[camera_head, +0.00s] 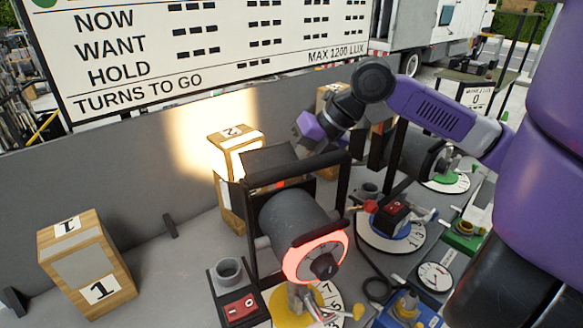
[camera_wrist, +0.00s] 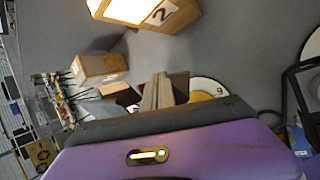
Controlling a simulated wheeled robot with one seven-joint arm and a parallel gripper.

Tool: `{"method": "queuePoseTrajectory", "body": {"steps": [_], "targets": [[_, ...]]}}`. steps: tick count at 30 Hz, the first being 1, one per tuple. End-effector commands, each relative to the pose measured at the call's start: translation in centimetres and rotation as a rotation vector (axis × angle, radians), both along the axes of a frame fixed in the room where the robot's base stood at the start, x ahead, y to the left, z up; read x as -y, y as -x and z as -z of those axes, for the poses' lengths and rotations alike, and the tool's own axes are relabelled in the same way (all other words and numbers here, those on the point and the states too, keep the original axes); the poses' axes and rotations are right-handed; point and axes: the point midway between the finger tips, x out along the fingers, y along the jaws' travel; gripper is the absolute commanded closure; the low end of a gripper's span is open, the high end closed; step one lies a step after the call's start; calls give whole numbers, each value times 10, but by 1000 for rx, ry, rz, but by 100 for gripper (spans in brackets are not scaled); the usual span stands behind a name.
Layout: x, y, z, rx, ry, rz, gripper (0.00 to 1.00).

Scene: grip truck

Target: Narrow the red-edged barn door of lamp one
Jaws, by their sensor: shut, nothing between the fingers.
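A dark grey lamp (camera_head: 300,222) with a glowing red ring at its back stands in the front middle of the head view, over a yellow base; I take it for lamp one. Dark barn door panels (camera_head: 285,160) frame its far end. A small orange-red strip shows beneath the upper panel; I cannot tell if it is the red door edge. My gripper (camera_head: 302,148) is just behind and above the panels, its tips partly hidden. In the wrist view my gripper fingers (camera_wrist: 164,92) are together and empty. I cannot tell whether they touch a door.
A wooden block marked 1 (camera_head: 88,265) stands at left, unlit. A block marked 2 (camera_head: 235,150) is brightly lit behind the lamp. A red switch box (camera_head: 240,305) stands front left of the lamp. Another lamp base with a red switch (camera_head: 395,212) and cables crowd the right.

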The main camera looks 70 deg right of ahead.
Motion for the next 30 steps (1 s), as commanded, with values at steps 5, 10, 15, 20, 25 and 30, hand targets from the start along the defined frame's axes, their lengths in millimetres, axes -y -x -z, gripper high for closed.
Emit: {"method": "queuePoseTrajectory", "body": {"steps": [5,10,15,20,25,30], "targets": [[-4,-1,0,0,0,-1,100],[-6,-1,0,0,0,0,100],[-2,-2,1,1,-1,1,100],[3,-3,0,0,0,0,100],[4,-3,0,0,1,-1,100],[4,-2,-3,0,0,0,100]]}}
